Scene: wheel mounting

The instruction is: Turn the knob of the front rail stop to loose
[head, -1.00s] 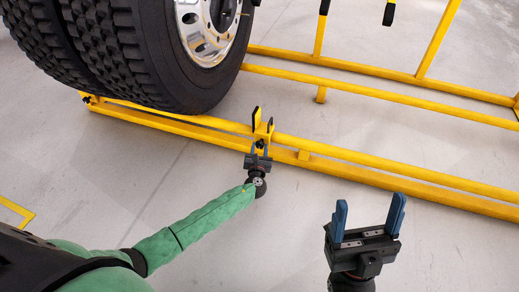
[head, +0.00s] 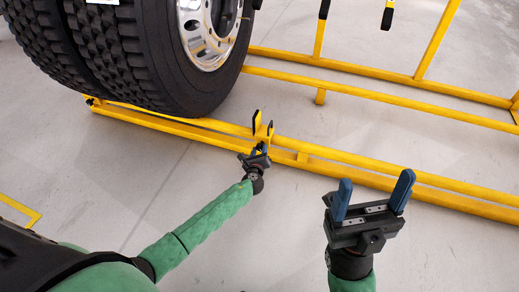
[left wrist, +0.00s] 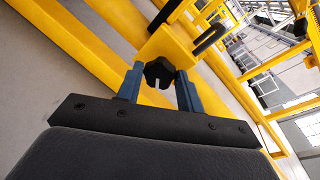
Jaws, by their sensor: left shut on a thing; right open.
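The front rail stop (head: 262,130) is a yellow bracket with black-faced uprights on the yellow front rail, just right of the big tyre. Its black knob (left wrist: 159,73) shows in the left wrist view, between the two blue fingers of my left gripper (left wrist: 160,82). A pale mark shows on the knob's face. In the head view my left gripper (head: 259,149) is at the near side of the stop, shut on the knob and turned at a slant. My right gripper (head: 371,194) is open and empty, in front of the rail at the right.
A pair of large black tyres (head: 130,50) with a silver rim (head: 207,35) stands on the rails at the left. The yellow rack rails (head: 400,178) run across to the right.

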